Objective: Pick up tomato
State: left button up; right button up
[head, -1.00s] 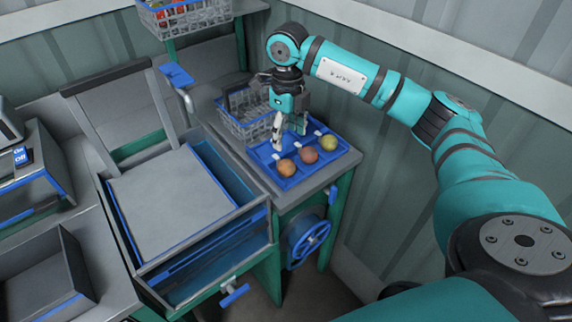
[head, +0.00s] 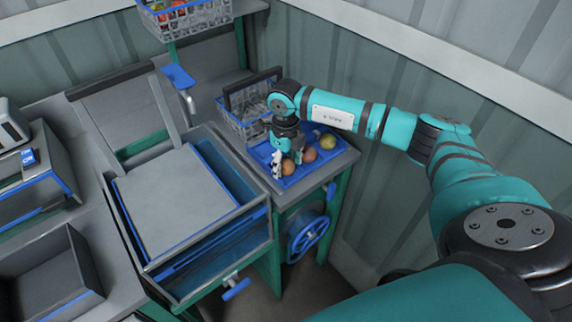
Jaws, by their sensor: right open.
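Three tomatoes lie in a row on a blue tray (head: 306,172). The nearest tomato (head: 288,167) is orange, the middle tomato (head: 309,154) is reddish, and the far tomato (head: 328,141) is yellowish. My right gripper (head: 282,169) points down over the tray with its fingers open. Its fingers are low, at the orange tomato, and partly cover it. I cannot tell whether they touch it. My left gripper is not in view.
A wire basket (head: 236,128) with a dark handle stands behind the tray. Another wire basket (head: 190,18) with tomatoes sits on a shelf at the top. A blue-rimmed basin (head: 232,238) with a grey board (head: 175,205) stands left of the tray's table.

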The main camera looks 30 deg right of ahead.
jog(key=c, duration=0.6)
jog(key=shift+r, duration=0.15)
